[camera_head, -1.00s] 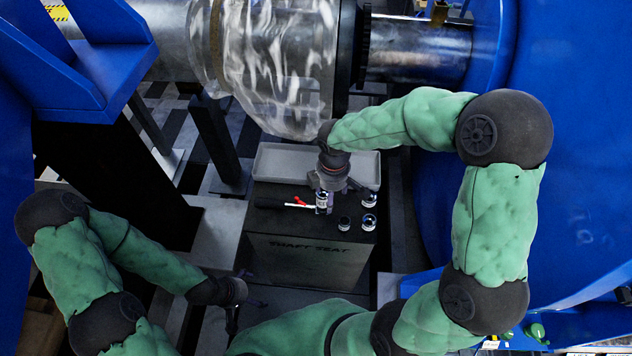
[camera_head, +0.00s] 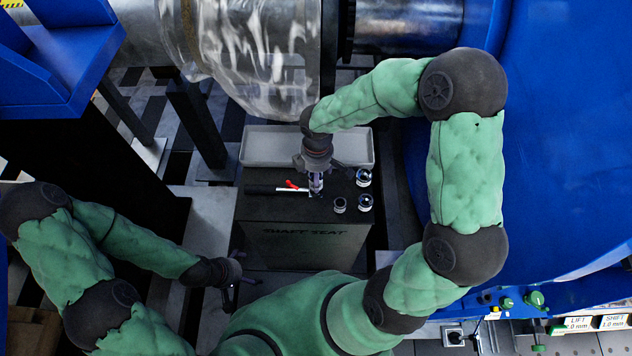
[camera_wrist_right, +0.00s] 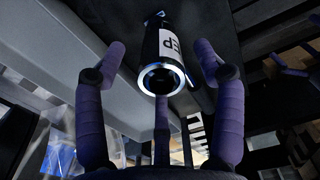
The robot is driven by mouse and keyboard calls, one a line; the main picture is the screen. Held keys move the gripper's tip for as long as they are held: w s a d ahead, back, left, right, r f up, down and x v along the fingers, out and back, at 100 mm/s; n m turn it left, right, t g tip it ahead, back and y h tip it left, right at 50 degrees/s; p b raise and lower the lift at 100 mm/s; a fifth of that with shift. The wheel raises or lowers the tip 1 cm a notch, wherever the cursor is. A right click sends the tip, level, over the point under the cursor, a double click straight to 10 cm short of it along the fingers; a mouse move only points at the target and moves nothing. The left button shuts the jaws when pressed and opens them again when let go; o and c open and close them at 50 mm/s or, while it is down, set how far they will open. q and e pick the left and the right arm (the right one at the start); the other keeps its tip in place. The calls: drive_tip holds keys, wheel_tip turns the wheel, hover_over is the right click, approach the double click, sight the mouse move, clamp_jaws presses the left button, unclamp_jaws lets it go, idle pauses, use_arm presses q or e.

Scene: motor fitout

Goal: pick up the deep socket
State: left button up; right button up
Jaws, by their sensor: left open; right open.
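The deep socket (camera_wrist_right: 165,62) is a dark cylinder with a bright metal ring end and a white label partly reading "EP". In the right wrist view it lies between the spread purple fingers of my right gripper (camera_wrist_right: 160,95), with gaps at the sides. In the head view it shows (camera_head: 316,183) upright on the black box, under my right gripper (camera_head: 315,178), which is open around or just above it. Contact cannot be told. My left gripper (camera_head: 232,292) is open and empty, low at the left of the box.
The black "SHAFT SEAT" box (camera_head: 300,235) also carries a ratchet with a red lever (camera_head: 290,186) and three shorter sockets (camera_head: 340,205) at the right. A grey tray (camera_head: 262,160) lies behind. A blue machine body (camera_head: 540,150) stands at the right.

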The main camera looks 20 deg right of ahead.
wheel_tip(320, 180, down, 4)
drive_tip(key=shift+b, duration=0.8)
drive_tip(key=shift+r, duration=0.1)
clamp_jaws()
drive_tip(key=shift+w, duration=0.1)
